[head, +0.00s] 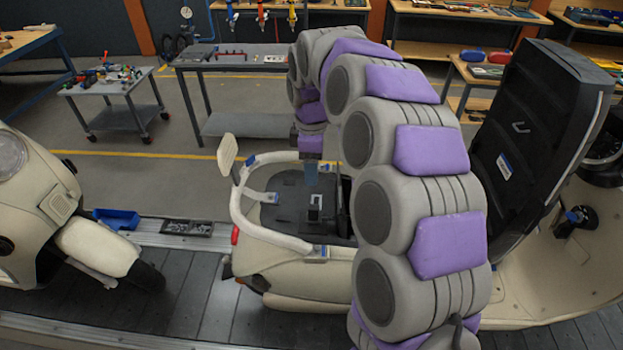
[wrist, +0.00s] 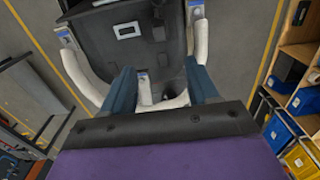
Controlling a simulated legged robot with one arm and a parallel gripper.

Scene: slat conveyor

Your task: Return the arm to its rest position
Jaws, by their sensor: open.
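My arm arches up from the lower right in the head view, and its end hangs down over the rear of the cream scooter. My gripper (head: 311,176) is above the scooter's dark rear deck (head: 290,207). In the wrist view my gripper (wrist: 163,85) shows two blue fingers spread apart with nothing held between them. The dark deck (wrist: 125,45) and the white rail (wrist: 201,40) lie beyond the fingertips. Part of the scooter is hidden behind my arm in the head view.
A black seat (head: 540,115) stands raised just right of my arm. Another cream scooter (head: 60,215) is at the left on the slat conveyor (head: 200,310). A blue bin (head: 116,218) sits on the conveyor edge. A grey workbench (head: 235,62) and a cart (head: 110,85) stand behind on open floor.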

